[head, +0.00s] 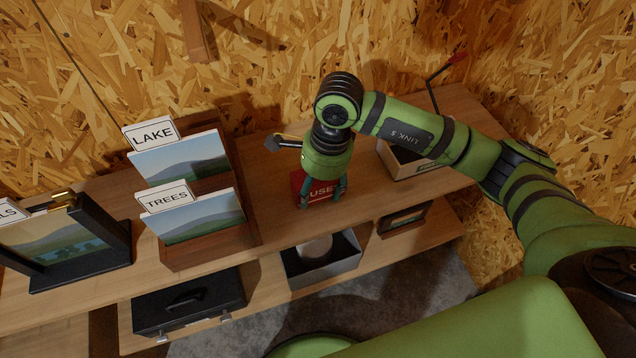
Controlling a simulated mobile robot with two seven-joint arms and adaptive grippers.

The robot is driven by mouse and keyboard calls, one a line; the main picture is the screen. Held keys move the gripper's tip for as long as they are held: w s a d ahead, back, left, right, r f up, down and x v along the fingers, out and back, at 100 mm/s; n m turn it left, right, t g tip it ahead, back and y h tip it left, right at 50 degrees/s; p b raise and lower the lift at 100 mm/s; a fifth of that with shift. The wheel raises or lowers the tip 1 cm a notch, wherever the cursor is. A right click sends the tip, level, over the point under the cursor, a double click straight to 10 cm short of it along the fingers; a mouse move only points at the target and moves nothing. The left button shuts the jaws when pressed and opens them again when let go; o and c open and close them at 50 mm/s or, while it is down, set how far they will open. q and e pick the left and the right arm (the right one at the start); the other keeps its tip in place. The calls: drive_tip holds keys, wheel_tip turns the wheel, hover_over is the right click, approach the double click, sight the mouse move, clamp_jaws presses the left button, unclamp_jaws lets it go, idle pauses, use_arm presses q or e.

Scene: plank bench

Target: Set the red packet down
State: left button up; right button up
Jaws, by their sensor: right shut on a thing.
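The red packet (314,189), with "USE" lettering showing, is at the middle of the plank bench (370,200). My right gripper (321,196) points down over it and is shut on it. The fingers cover part of the packet. I cannot tell whether the packet touches the bench top. My left gripper is not in view.
A wooden holder (212,248) with LAKE and TREES picture cards stands to the left. A dark frame (115,243) stands further left. An open box (408,166) sits to the right. The lower shelf holds a black case (190,302) and a grey bin (322,272).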

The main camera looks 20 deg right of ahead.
drive_tip(key=shift+f, duration=0.25)
drive_tip(key=shift+f+b, duration=0.1)
drive_tip(key=shift+b, duration=0.2)
drive_tip(key=o, duration=1.2)
drive_tip(key=shift+r+p, duration=0.3)
drive_tip(key=shift+r, duration=0.35)
drive_tip(key=r, duration=0.3)
drive_tip(key=d+r+b, duration=0.1)
drive_tip(key=r, duration=0.3)
drive_tip(key=r+b, duration=0.1)
drive_tip(key=r, duration=0.3)
drive_tip(key=shift+d, duration=0.4)
